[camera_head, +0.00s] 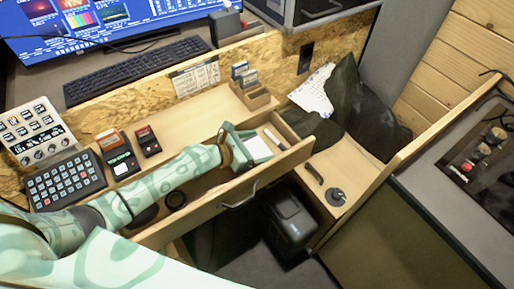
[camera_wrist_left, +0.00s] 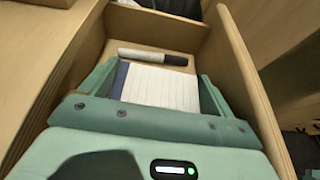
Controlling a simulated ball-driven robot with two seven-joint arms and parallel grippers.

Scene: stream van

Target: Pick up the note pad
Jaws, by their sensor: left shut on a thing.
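The note pad (camera_wrist_left: 160,86) is white with lines and a dark blue edge on its left. It lies in the open wooden drawer, and it also shows in the head view (camera_head: 257,147). My left gripper (camera_wrist_left: 158,88) reaches down into the drawer with one finger on each side of the pad. It is shut on the pad. The pad's near end is hidden by the gripper body in the left wrist view. My right gripper is not in view.
A marker (camera_wrist_left: 152,57) lies just beyond the pad in the drawer (camera_head: 230,197). A dark roll (camera_head: 175,200) lies in its nearer part. A keyboard (camera_head: 135,72), a button pad (camera_head: 65,181) and small devices stand on the desk. A black bin (camera_head: 289,222) stands below.

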